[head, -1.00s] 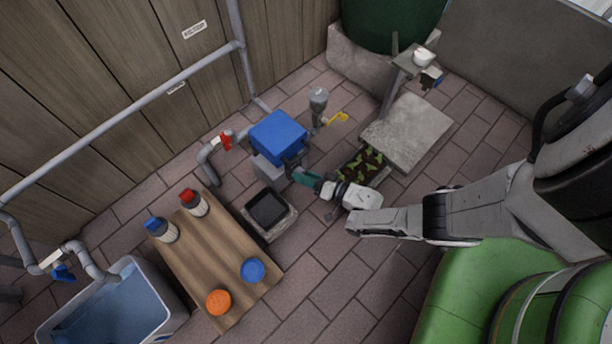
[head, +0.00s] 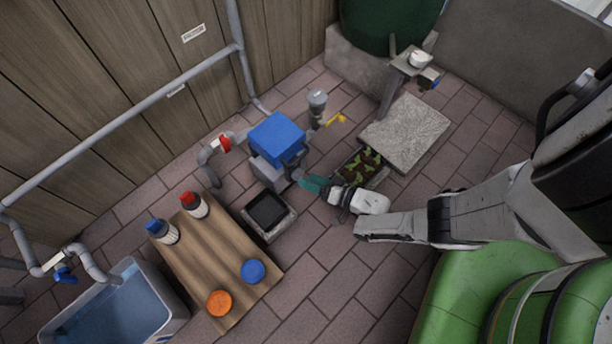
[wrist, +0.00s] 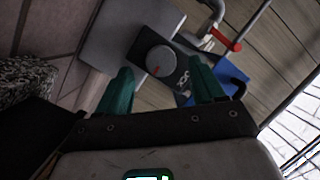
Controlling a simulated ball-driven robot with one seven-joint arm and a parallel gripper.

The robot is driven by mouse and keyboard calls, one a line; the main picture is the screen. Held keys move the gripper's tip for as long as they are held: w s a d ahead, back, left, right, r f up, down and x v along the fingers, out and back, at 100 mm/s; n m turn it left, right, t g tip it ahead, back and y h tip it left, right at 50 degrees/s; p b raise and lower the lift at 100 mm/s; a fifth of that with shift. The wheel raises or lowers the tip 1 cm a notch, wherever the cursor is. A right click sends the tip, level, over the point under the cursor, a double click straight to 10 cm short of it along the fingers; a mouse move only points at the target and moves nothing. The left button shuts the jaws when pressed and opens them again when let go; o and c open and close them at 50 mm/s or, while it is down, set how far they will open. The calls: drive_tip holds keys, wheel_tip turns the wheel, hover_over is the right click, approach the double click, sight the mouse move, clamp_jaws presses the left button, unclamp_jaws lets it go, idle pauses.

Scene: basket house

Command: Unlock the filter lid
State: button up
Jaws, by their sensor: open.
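The filter is a grey box (head: 268,173) with a blue lid (head: 277,138), standing near the wooden wall. In the wrist view the blue lid (wrist: 232,86) is partly hidden behind a finger. A grey round knob (wrist: 158,60) with a small red mark sits on a dark plate (wrist: 183,78) on the filter's side. My gripper (head: 304,181) has teal fingers and is at the filter's front side. In the wrist view my gripper (wrist: 160,75) is open, with the knob framed between and just beyond its fingertips. I cannot see contact.
A red valve handle (head: 225,143) is on the pipe left of the filter. A black tray (head: 267,210) and a planter (head: 360,168) stand close by. A wooden table (head: 215,258) holds two bottles and two round caps. A yellow handle (head: 335,119) is behind.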

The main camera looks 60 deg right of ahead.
drive_tip(key=s+r+p, duration=0.1)
drive_tip(key=s, duration=0.7)
drive_tip(key=shift+p, duration=0.3)
drive_tip(key=shift+r, duration=0.1)
